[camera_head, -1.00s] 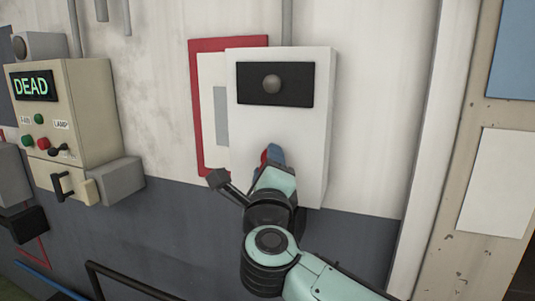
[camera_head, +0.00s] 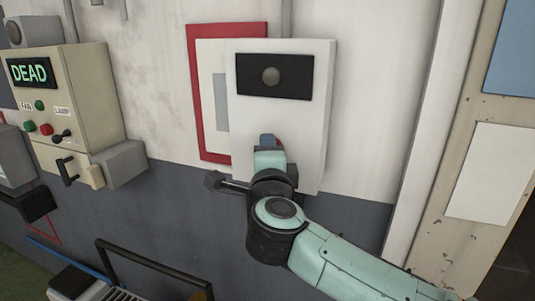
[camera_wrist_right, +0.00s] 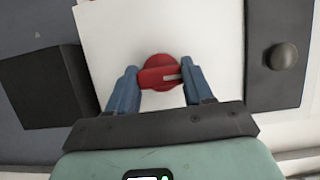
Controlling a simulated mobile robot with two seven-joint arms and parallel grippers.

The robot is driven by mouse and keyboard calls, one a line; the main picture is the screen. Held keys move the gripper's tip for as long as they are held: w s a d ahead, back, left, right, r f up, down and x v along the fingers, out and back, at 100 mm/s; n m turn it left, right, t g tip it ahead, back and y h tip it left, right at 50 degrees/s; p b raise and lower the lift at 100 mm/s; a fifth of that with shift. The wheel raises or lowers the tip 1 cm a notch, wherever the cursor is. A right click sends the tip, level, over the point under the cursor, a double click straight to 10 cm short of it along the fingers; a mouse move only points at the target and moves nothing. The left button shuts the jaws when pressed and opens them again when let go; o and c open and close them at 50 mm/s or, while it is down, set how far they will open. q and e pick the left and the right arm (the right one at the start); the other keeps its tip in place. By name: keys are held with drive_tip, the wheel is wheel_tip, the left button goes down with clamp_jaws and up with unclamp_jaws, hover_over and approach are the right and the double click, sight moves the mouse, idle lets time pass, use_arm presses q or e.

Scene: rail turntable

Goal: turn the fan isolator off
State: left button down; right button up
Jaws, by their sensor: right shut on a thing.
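The isolator is a white box (camera_head: 305,125) on the wall in the head view, with a black panel (camera_head: 250,82) bearing a round grey button near its top. Its red rotary knob (camera_wrist_right: 153,80) shows in the right wrist view, with a pale mark on its bar pointing toward the black panel side. My right gripper (camera_wrist_right: 160,84) has its blue fingers on either side of the knob and is shut on it. In the head view my right gripper (camera_head: 269,142) covers most of the knob. My left gripper is out of view.
A beige control box (camera_head: 98,100) with a display reading DEAD, buttons and a lever hangs at the left. A red-framed white board (camera_head: 194,125) sits behind the isolator. A black rail (camera_head: 150,268) stands at lower left.

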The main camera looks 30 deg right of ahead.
drive_tip(key=o, duration=1)
drive_tip(key=shift+o, duration=0.2)
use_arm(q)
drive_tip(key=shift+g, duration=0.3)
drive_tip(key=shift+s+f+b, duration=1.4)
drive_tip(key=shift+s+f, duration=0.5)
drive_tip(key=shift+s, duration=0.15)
use_arm(e)
drive_tip(key=v, duration=1.3)
drive_tip(key=shift+s, duration=0.2)
drive_tip(key=shift+a, duration=0.1)
